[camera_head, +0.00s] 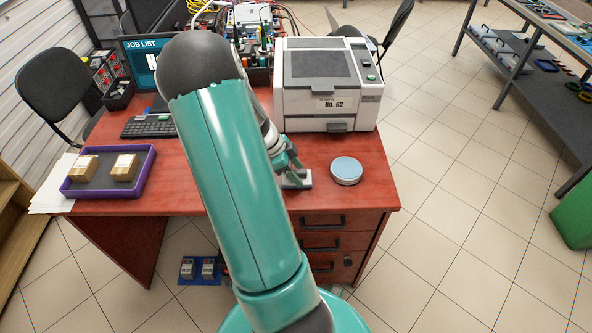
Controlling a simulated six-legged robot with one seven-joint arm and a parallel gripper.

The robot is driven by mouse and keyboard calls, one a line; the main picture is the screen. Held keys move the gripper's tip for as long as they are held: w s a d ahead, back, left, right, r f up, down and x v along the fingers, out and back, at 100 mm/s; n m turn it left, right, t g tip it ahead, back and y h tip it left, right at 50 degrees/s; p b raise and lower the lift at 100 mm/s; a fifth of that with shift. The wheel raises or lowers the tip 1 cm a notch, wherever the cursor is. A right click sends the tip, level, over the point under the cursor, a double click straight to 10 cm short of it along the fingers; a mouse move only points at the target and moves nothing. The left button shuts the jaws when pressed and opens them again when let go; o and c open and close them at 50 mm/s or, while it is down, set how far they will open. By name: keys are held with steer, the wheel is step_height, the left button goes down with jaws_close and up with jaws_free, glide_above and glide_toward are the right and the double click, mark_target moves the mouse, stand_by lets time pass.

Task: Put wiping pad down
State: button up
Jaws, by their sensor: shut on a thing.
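My gripper (291,169) is low over the red-brown desk (372,189), near its front edge and in front of the printer. It is shut on a small pale flat piece, which I take as the wiping pad (301,181). My arm hides part of the pad and most of the gripper. The pad is at or just above the desk top; I cannot tell whether it touches. A round light-blue-topped disc or tin (346,170) lies on the desk just to the right of the pad, apart from it.
A white and grey printer (330,84) marked No. 62 stands behind the gripper. A purple tray (148,176) with two small boxes lies at the left, near a keyboard (148,127) and a JOB LIST screen (142,60). Bare desk surrounds the round disc.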

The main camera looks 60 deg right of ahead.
steer(key=shift+f, duration=0.15)
steer(key=o, duration=1.3)
steer(key=v, duration=1.2)
